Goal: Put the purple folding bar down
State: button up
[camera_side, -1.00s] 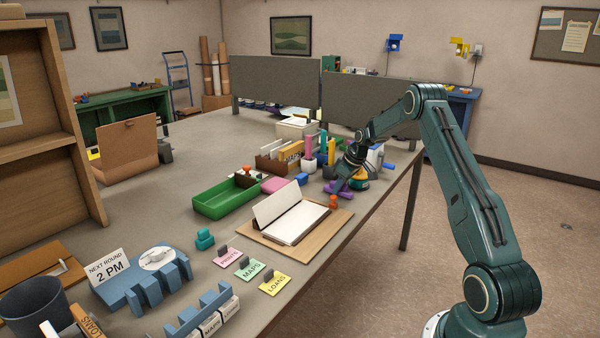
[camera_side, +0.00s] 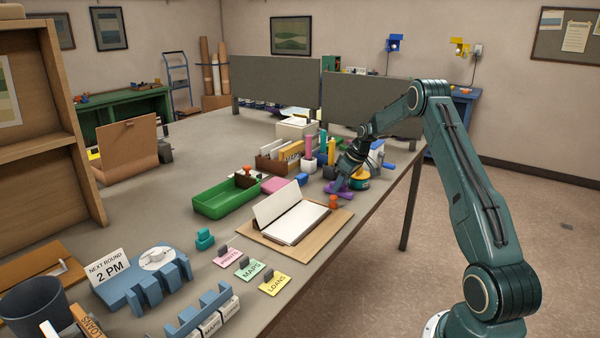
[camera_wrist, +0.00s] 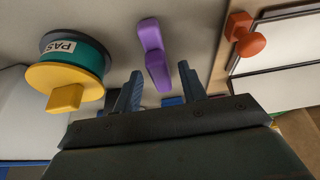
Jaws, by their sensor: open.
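The purple folding bar (camera_wrist: 154,55) lies on the table ahead of my gripper in the wrist view. It is bent, with two segments meeting at an angle. In the side view the purple bar (camera_side: 337,186) shows on the table just below my gripper (camera_side: 345,174). In the wrist view my gripper (camera_wrist: 160,92) has its two blue-grey fingers spread apart. The near end of the bar lies in line with the gap between them. Nothing shows clamped between the fingers.
A yellow and teal stamp-like spool (camera_wrist: 70,72) stands left of the bar in the wrist view. An orange stamp (camera_wrist: 244,35) stands to its right by the open book (camera_side: 293,220). A green tray (camera_side: 225,198) and a pink block (camera_side: 274,186) are farther left in the side view.

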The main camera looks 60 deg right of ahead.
jog(key=v, duration=1)
jog(key=shift+r, duration=0.15)
jog(key=shift+s, duration=0.15)
jog(key=s+a+r, duration=0.2)
jog(key=a+r, duration=0.5)
jog(key=a, duration=0.6)
jog(key=s+a+r, duration=0.2)
jog(key=a+r, duration=0.5)
jog(key=a, duration=0.5)
jog(key=s+a+f, duration=0.1)
jog(key=s+a, duration=0.6)
jog(key=s, duration=0.3)
jog(key=s+a+f+t, duration=0.1)
jog(key=s+a, duration=0.7)
jog(key=s, duration=0.3)
jog(key=shift+a+f, duration=0.25)
